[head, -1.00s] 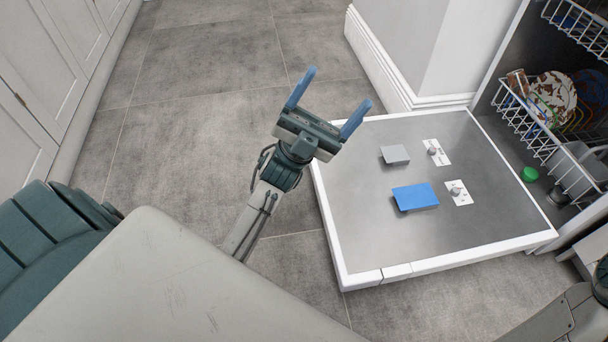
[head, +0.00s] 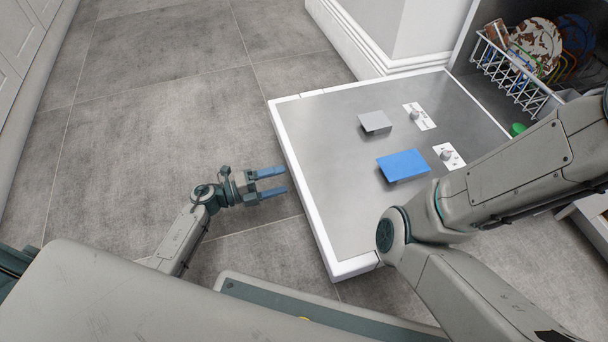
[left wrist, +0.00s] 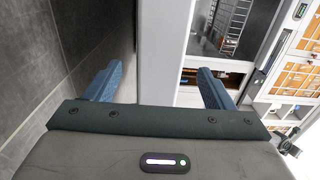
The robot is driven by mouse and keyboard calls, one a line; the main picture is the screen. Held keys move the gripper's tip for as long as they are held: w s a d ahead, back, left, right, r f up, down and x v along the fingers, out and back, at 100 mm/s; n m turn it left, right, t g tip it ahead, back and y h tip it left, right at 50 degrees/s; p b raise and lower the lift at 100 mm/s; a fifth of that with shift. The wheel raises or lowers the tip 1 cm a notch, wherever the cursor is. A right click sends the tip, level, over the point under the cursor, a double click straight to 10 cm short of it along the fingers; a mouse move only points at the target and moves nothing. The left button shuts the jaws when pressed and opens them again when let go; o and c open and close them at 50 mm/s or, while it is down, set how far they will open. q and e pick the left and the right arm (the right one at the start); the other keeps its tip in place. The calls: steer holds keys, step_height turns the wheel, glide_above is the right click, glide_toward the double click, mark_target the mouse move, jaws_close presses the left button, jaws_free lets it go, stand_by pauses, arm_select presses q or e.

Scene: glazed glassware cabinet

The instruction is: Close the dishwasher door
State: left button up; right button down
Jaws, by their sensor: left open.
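The dishwasher door (head: 325,150) is folded down open, a grey metal inner panel with a white rim. A grey flap, a blue flap (head: 404,165) and two white dial plates are on it. My left gripper (head: 285,181) is open and empty, its blue fingers pointing right at the door's outer left edge, seemingly just short of it. In the left wrist view the door's pale edge (left wrist: 163,50) runs between the spread fingers; contact cannot be told. My right arm crosses the door's near right part; its gripper is out of frame.
The dishwasher's white wire rack (head: 507,72) holds patterned dishes inside the dark tub at upper right. A green item (head: 517,129) lies near the hinge side. A white wall corner (head: 390,35) stands behind the door. Grey tiled floor left of the door is clear.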

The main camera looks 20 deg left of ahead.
mark_target(294, 177)
arm_select(q)
steer(key=b+x, duration=0.3)
steer(key=x, duration=0.4)
steer(key=shift+w+d+f, duration=0.1)
steer(key=shift+w+d, duration=0.1)
steer(key=shift+w+d+b, duration=0.3)
steer(key=shift+w+d, duration=0.05)
steer(key=shift+d, duration=0.2)
steer(key=c, duration=1.4)
steer(key=shift+o, duration=0.2)
